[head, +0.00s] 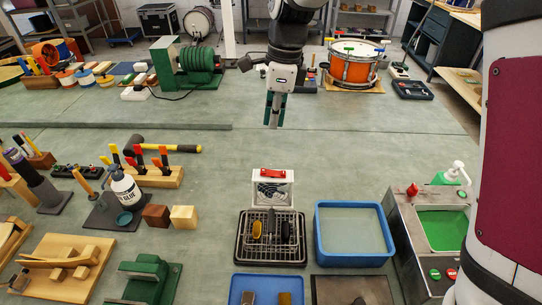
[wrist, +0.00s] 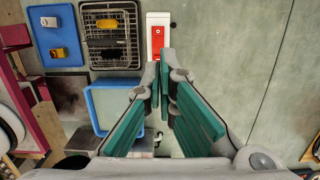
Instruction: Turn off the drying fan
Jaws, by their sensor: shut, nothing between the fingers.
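A white box with a dark grille front (head: 272,194) stands behind the dish rack and seems to be the drying fan. A red rocker (head: 272,173) lies on its top; which way it is tipped is too small to tell. In the wrist view the rocker (wrist: 158,38) shows on the white housing (wrist: 158,17), just beyond my fingertips. My gripper (head: 274,125) has green fingers, is shut and empty, and hangs above the bench. In the head view it appears behind the box, apart from it.
The dish rack (head: 242,253) and blue basin (head: 319,235) stand in front and to the right. A sink unit (head: 402,225) with red and green buttons is at far right. A glue bottle (head: 124,187) and wooden blocks (head: 184,216) are left. Bench behind the box is clear.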

